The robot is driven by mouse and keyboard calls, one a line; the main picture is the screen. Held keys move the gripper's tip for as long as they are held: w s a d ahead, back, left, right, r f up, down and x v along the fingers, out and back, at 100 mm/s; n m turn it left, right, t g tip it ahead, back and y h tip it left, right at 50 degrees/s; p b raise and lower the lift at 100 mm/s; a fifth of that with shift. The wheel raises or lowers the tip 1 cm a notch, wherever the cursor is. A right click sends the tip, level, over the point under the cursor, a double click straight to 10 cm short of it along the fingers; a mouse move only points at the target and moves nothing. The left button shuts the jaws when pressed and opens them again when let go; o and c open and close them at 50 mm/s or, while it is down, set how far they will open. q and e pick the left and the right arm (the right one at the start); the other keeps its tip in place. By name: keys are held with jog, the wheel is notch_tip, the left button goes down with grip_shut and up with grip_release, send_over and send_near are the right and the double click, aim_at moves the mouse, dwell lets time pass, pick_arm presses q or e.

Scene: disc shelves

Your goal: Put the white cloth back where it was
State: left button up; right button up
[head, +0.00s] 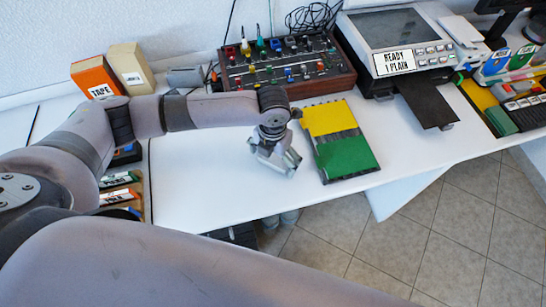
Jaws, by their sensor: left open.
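My left gripper (287,167) points down over the white tabletop (205,185), left of a yellow and green notebook (340,140). It is open, and I see nothing held in it. A flat white piece (400,194) shows below the table's front edge, right of the notebook; I cannot tell whether it is the white cloth or part of the table. No other cloth can be made out. My right gripper is not in view.
A mixer with coloured knobs (288,62) stands at the back. A grey machine with a label reading READY (400,40) stands right of it. An orange box (95,76) and a beige box (127,68) stand back left.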

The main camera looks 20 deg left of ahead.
aim_at(273, 161)
pick_arm(q)
jog(key=shift+r, duration=0.1)
notch_tip(273, 161, up, 12)
dwell(0.5)
